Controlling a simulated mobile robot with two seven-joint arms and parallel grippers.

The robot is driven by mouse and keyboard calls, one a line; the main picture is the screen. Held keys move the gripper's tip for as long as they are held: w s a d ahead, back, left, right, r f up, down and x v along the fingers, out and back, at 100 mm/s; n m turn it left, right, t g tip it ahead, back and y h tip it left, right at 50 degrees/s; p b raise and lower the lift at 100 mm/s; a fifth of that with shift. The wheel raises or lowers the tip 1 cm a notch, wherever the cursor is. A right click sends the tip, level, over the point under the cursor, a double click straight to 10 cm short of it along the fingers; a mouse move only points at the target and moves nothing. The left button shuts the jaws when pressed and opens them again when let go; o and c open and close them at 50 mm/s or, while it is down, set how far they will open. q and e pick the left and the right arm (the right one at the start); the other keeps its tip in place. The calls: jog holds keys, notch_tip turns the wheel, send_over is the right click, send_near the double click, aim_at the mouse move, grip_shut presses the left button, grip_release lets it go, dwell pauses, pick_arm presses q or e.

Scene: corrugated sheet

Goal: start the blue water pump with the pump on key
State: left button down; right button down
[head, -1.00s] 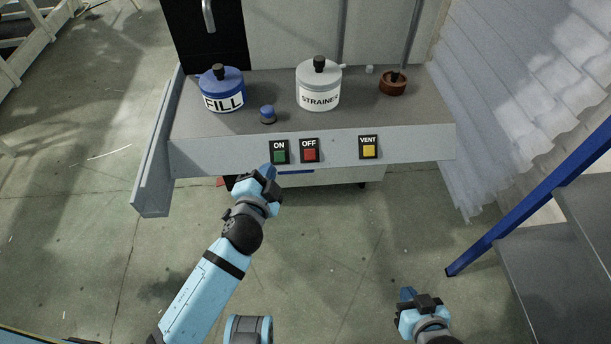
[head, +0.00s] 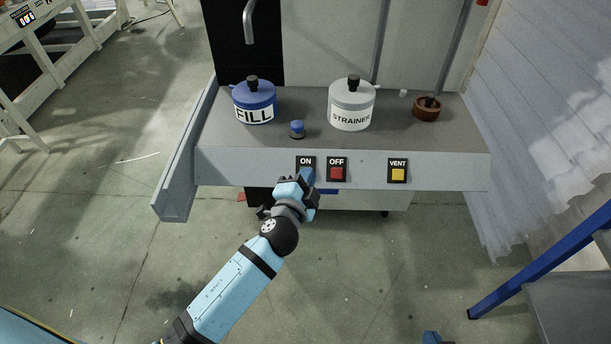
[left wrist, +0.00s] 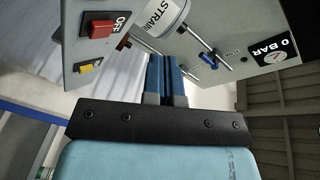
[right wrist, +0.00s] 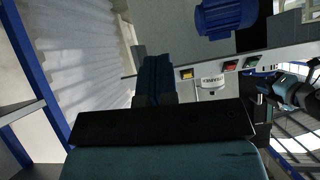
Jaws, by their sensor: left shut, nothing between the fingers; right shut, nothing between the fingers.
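The ON key's black plate (head: 306,161) is on the panel's front face; my left gripper (head: 307,175) covers its green button in the head view. The left gripper is shut and empty, its tips at or just in front of that key; I cannot tell whether they touch. The green ON button (right wrist: 250,62) shows in the right wrist view. A blue ribbed motor-like body (right wrist: 225,17), perhaps the pump, is at that view's top. My right gripper (right wrist: 157,75) is shut and empty, away from the panel; a bit of it (head: 432,338) shows at the head view's bottom edge.
The red OFF key (head: 337,174) sits just right of ON; the yellow VENT key (head: 398,175) is farther right. On the shelf are a blue FILL pot (head: 254,97) and a white STRAINER pot (head: 351,98). A gauge (left wrist: 273,57) reads 0 BAR. A blue-railed stair (head: 540,262) stands right.

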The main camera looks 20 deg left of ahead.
pick_arm(q)
jog(key=w+f+b, duration=0.1)
jog(key=w+a+f+b, duration=0.1)
jog(key=w+f, duration=0.1)
jog(key=shift+w+f, duration=0.2)
jog(key=shift+f, duration=0.05)
pick_arm(e)
jog(key=shift+a+f, duration=0.25)
jog(key=shift+d+f, duration=0.1)
dwell(0.3)
pick_arm(q)
jog(key=shift+f, duration=0.1)
pick_arm(e)
jog(key=shift+f, duration=0.1)
dwell(1.1)
pick_arm(q)
jog(key=shift+w+f+b, duration=0.2)
jog(key=shift+w+b, duration=0.05)
jog(key=shift+b, duration=0.15)
pick_arm(e)
jog(key=shift+w+f, duration=0.1)
jog(key=shift+f, duration=0.05)
